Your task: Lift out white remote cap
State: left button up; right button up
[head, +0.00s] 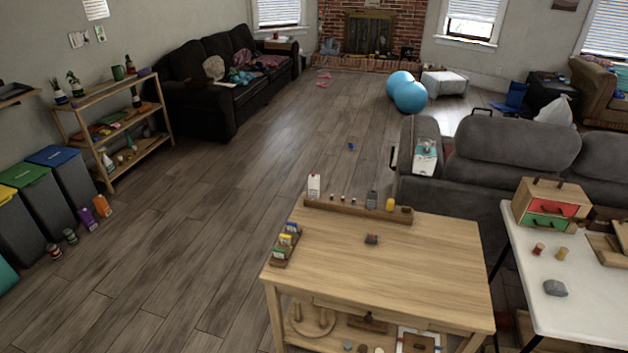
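Neither of my grippers is in the head view. No white remote cap can be told for certain at this distance. A wooden table (385,275) stands in front of me. A long wooden rack (347,207) along its far edge holds a white carton-like item (314,186), several small pale-topped pieces, a dark grey upright item (372,198) and a yellow piece (390,204). A small dark grey object (371,239) lies alone on the tabletop. A small holder (284,246) with colored packets sits at the left edge.
A white table (590,300) at right carries a drawer box (549,205), two small cylinders and a grey lump (555,288). A grey sofa (515,150) stands behind. Bins (35,200) and a wooden shelf (115,130) line the left wall. The floor left of the table is open.

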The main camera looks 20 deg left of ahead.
aim_at(315, 179)
jog(key=k, duration=0.45)
jog(key=z, duration=0.4)
jog(key=k+z, duration=0.15)
jog(key=z, duration=0.3)
jog(key=l+z, duration=0.1)
jog(key=z, duration=0.7)
jog(key=j+z, duration=0.1)
jog(key=z, duration=0.7)
jog(key=k+j+z, duration=0.1)
jog(key=z, duration=0.25)
jog(key=k+j, duration=0.3)
jog(key=j, duration=0.3)
jog(key=k+j, duration=0.3)
jog(key=j, duration=0.3)
jog(key=k+j, duration=0.3)
jog(key=j, duration=0.35)
jog(key=k+j, duration=0.3)
jog(key=j, duration=0.3)
jog(key=k+j, duration=0.3)
jog(key=j, duration=0.3)
jog(key=k+j, duration=0.3)
jog(key=j, duration=0.3)
jog(key=k+j, duration=0.3)
jog(key=j, duration=0.3)
jog(key=k+j, duration=0.3)
jog(key=j, duration=0.35)
jog(key=i+z, duration=0.05)
